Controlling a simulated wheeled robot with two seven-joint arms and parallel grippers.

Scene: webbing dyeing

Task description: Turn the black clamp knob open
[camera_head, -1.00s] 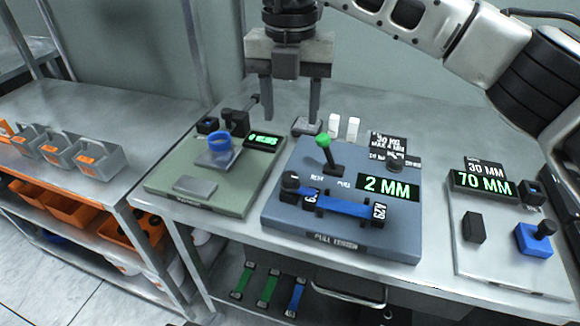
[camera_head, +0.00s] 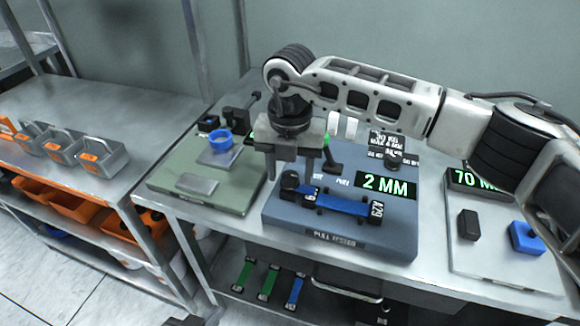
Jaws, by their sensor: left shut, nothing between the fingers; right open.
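The black clamp knob (camera_head: 290,181) stands on the left end of a blue webbing strip (camera_head: 342,204). The strip lies across the blue-grey pull tester (camera_head: 330,233). My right gripper (camera_head: 290,168) points down, open, with one finger on each side of the knob at its upper part. Whether the fingers touch the knob cannot be told.
The tester's display (camera_head: 385,187) reads 2 MM. A green-grey station (camera_head: 222,197) with a blue ring (camera_head: 221,140) is left. My arm hides part of the right station (camera_head: 487,254).

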